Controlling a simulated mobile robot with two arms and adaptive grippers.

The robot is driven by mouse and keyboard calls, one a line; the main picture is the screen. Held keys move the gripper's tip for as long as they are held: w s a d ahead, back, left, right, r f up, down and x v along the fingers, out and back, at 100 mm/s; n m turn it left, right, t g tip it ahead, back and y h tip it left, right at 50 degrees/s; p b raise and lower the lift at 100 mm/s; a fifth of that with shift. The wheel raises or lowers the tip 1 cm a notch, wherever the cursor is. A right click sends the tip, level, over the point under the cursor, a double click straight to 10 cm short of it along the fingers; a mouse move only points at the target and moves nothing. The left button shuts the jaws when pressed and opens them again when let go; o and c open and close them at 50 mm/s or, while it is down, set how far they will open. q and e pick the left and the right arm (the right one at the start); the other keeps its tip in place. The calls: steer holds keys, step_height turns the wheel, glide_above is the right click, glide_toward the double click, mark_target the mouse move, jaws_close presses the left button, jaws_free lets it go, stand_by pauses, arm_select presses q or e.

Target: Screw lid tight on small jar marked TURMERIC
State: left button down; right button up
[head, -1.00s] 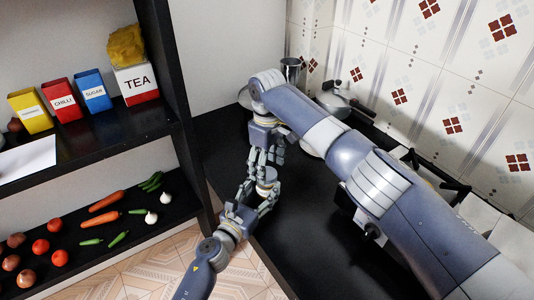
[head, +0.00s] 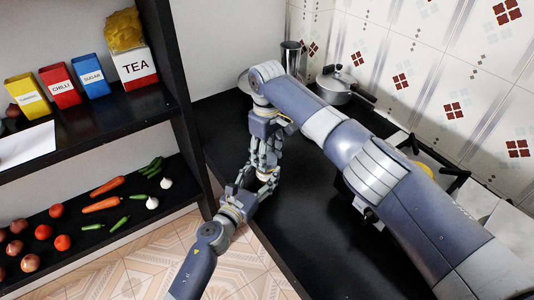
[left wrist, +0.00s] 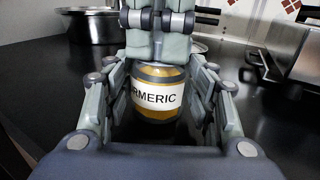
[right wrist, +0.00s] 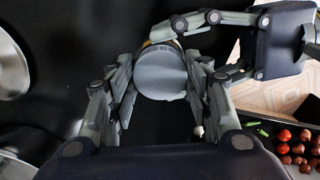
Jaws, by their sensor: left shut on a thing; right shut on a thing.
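The small jar (left wrist: 157,98) shows in the left wrist view, upright, amber with a white label reading "RMERIC"; the label's start is hidden. My left gripper (head: 256,188) is shut around the jar's body, its fingers on both sides in the left wrist view. A flat grey lid (right wrist: 162,74) sits on top of the jar in the right wrist view. My right gripper (head: 266,162) comes from above and is shut on the lid, fingers at its sides. In the head view the grippers mostly hide jar and lid. Thread tightness cannot be told.
The black counter (head: 300,225) is clear around the grippers. A lidded metal pan (head: 338,90) and a metal canister (head: 291,58) stand at the back. The shelf unit (head: 185,100) at left holds boxes and vegetables. My right arm covers much of the counter's right.

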steer(key=shift+m, duration=0.5)
steer(key=o, duration=1.3)
steer(key=shift+c, duration=0.2)
step_height(320, 180, up, 12)
arm_select(q)
steer(key=c, duration=0.6)
jaws_free()
